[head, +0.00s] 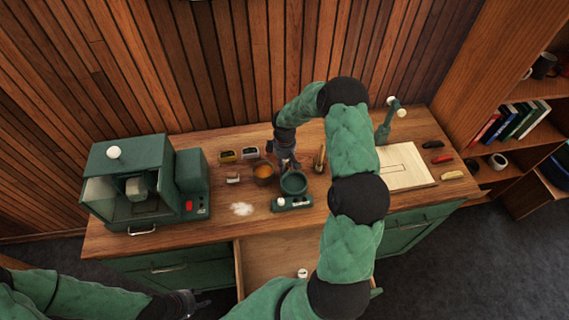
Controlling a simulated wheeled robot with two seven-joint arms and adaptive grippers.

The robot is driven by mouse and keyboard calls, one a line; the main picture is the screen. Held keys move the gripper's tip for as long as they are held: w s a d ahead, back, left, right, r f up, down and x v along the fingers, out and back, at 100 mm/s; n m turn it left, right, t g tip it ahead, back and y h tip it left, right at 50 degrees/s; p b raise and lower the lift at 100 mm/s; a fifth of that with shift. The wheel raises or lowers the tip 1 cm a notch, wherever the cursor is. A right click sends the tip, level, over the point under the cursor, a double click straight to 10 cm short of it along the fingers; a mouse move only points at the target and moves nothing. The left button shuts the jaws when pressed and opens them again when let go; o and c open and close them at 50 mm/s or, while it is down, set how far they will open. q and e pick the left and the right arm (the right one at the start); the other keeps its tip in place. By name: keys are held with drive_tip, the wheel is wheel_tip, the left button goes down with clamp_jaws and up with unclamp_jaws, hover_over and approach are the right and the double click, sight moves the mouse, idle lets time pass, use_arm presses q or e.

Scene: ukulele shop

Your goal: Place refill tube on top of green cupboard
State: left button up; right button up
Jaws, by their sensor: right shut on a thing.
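The green cupboard (137,264) has a wooden top and green fronts, and runs along the slatted wall. My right gripper (289,163) is low over the middle of this top, behind the green scale (293,200) and right of a round bowl with orange contents (264,172). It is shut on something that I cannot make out. I cannot pick out the refill tube for certain. A brown upright piece (320,158) stands just right of the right gripper, apart from it. My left gripper (197,304) is low in front of the cupboard; its fingers are too small to read.
A green machine (130,180) fills the top's left end. A drawer (262,258) stands open at the front, with a small white item (302,273) in it. A pale board (405,168) lies at the right. White powder (242,209) lies left of the scale.

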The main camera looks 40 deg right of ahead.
drive_tip(key=shift+f, duration=0.4)
drive_tip(key=shift+f, duration=0.15)
drive_tip(key=o, duration=1.1)
wheel_tip(320, 180, up, 12)
drive_tip(key=shift+r, duration=0.15)
